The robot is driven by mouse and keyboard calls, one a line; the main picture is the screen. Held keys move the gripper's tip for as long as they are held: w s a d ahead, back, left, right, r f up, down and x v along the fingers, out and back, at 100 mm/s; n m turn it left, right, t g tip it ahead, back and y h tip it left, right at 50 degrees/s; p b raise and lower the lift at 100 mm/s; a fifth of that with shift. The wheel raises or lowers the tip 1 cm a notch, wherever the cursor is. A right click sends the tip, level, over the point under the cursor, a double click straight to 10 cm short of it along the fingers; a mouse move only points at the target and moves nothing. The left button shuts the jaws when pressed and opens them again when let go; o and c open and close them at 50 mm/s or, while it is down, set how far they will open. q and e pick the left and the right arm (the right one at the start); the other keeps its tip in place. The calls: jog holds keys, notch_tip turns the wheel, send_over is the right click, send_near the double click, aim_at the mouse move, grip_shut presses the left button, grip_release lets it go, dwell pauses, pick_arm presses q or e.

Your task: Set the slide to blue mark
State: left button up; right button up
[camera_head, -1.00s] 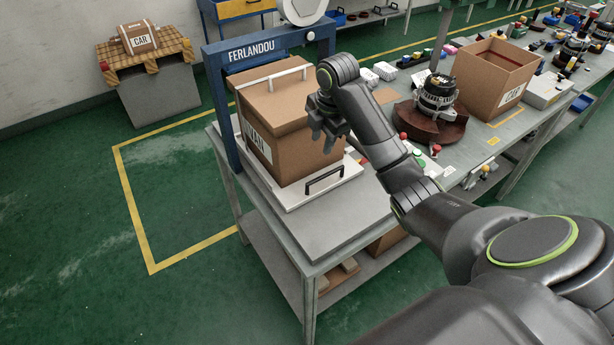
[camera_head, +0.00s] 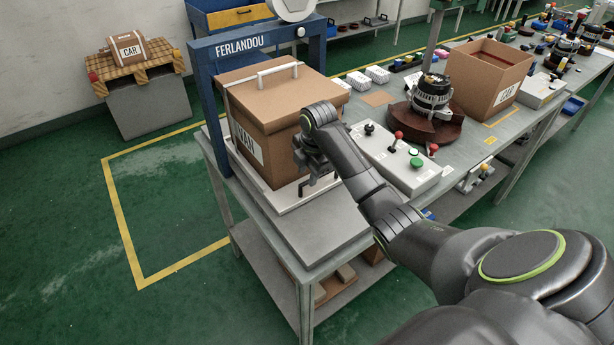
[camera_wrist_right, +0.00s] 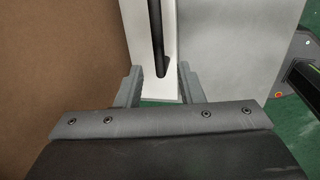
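The slide (camera_head: 282,205) is a white plate on the grey table, under a lidded cardboard box (camera_head: 262,165) marked VAN, inside a blue FERLANDOU frame (camera_head: 208,95). A black bar handle (camera_wrist_right: 157,35) is at its front end. My right gripper (camera_head: 318,180) is low beside the box's front corner, over the handle. In the right wrist view its fingers (camera_wrist_right: 159,78) are apart, with the handle's end lined up between them; I cannot tell whether they touch it. The arm partly hides the handle in the head view. I cannot make out a blue mark. My left gripper is out of view.
A control box (camera_head: 395,160) with a red-topped lever and green button stands right of the arm. Behind it are an alternator (camera_head: 432,92) on a brown stand and an open CAR box (camera_head: 490,75).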

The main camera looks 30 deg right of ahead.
jog(key=shift+w+f, duration=0.25)
jog(key=shift+f, duration=1)
grip_shut()
